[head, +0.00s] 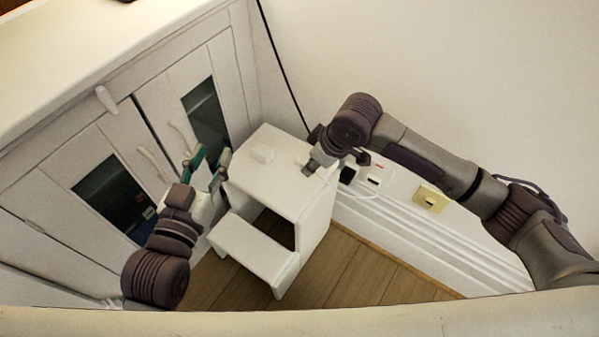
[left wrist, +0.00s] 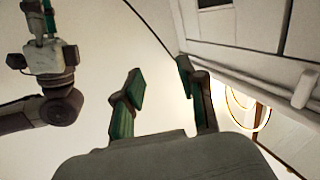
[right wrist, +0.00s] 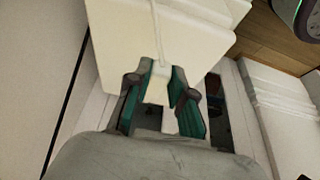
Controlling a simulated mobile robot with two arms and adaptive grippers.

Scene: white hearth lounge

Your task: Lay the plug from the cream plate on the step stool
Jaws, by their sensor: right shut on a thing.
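The step stool (head: 250,180) is white and stands in the corner between the cabinet and the wall. My right gripper (head: 310,168) is at the right edge of its top. In the right wrist view that gripper (right wrist: 160,78) is shut on a small white plug (right wrist: 160,69) with a white cord; the stool top (right wrist: 125,35) lies behind it. Whether the plug touches the stool is unclear. The cream plate (head: 431,198) is on the wall at right, with nothing plugged into it. My left gripper (head: 207,165) is open and empty, left of the stool; its fingers also show in the left wrist view (left wrist: 168,92).
A black plug (head: 347,174) and a white plate (head: 374,178) are on the wall beside the stool. A cord (head: 352,192) hangs there. The white cabinet (head: 75,165) stands close at left.

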